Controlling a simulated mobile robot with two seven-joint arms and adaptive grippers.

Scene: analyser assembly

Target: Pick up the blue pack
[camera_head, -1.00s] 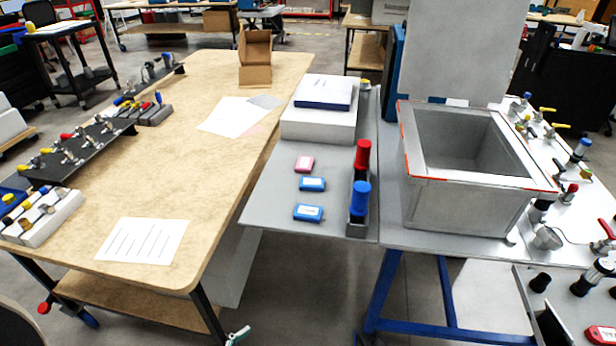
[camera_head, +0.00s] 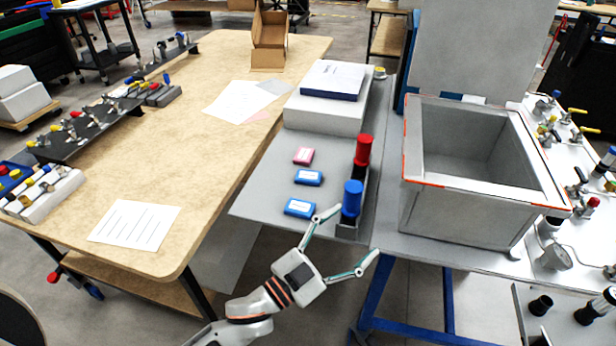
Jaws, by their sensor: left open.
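Two blue packs lie flat on the grey side table, the nearer one (camera_head: 300,207) close to its front edge and the other blue pack (camera_head: 309,177) just behind it. Both have a white label. My left gripper (camera_head: 343,241) is open and empty, its two fingers spread wide. It is at the front edge of the grey table, to the right of the nearer blue pack and apart from it. One fingertip shows just below the blue cylinder (camera_head: 352,198). My right gripper does not show.
A red cylinder (camera_head: 363,150) stands behind the blue cylinder in a grey holder. A white box (camera_head: 327,112) with a book is at the back. An open metal bin (camera_head: 465,215) stands to the right.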

